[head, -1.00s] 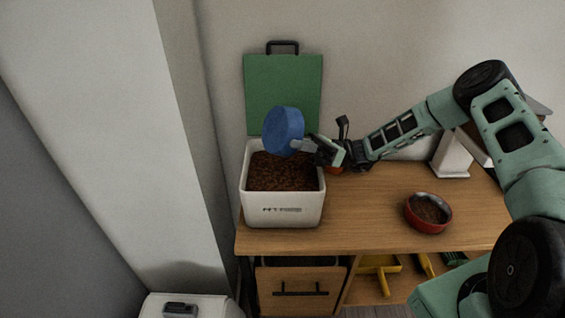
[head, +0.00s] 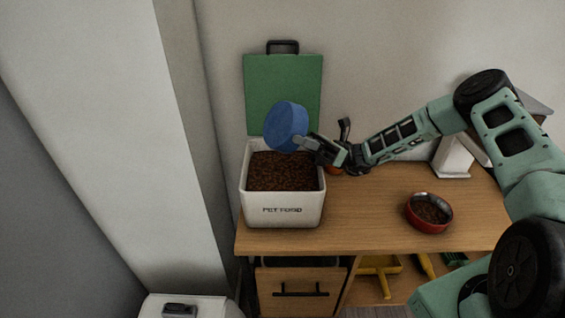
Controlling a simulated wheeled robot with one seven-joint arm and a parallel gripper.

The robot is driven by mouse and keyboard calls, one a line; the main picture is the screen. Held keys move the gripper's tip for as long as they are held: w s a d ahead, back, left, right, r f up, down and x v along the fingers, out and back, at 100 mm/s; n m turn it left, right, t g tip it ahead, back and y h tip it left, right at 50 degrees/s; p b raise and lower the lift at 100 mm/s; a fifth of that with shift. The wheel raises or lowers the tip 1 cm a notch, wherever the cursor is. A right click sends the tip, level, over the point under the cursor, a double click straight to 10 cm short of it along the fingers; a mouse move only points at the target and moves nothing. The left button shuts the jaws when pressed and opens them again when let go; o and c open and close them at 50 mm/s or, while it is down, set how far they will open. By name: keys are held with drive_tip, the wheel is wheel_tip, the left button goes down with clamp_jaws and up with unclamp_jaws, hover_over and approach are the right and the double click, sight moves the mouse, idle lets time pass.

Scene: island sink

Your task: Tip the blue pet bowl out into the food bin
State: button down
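The blue pet bowl (head: 284,126) is held steeply tilted above the back of the food bin, its underside toward the camera. Its opening is turned away, so its inside is hidden. The white food bin (head: 283,210), lettered PET FOOD, stands on the wooden counter. Its green lid (head: 283,82) stands open behind it, and brown kibble (head: 283,172) fills it near the rim. My gripper (head: 301,143) reaches in from the right and is shut on the bowl's edge.
A red bowl (head: 429,213) with brown kibble sits on the wooden counter (head: 375,215) to the right. Another reddish thing (head: 334,170) is mostly hidden behind my gripper. A pale wall column rises at the left.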

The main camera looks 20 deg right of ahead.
drive_tip(key=shift+d+r+m+y+b, duration=0.35)
drive_tip(key=shift+d+r+y, duration=0.15)
drive_tip(key=shift+y, duration=0.5)
idle(2.5)
drive_tip(key=shift+a, duration=0.1)
idle(0.5)
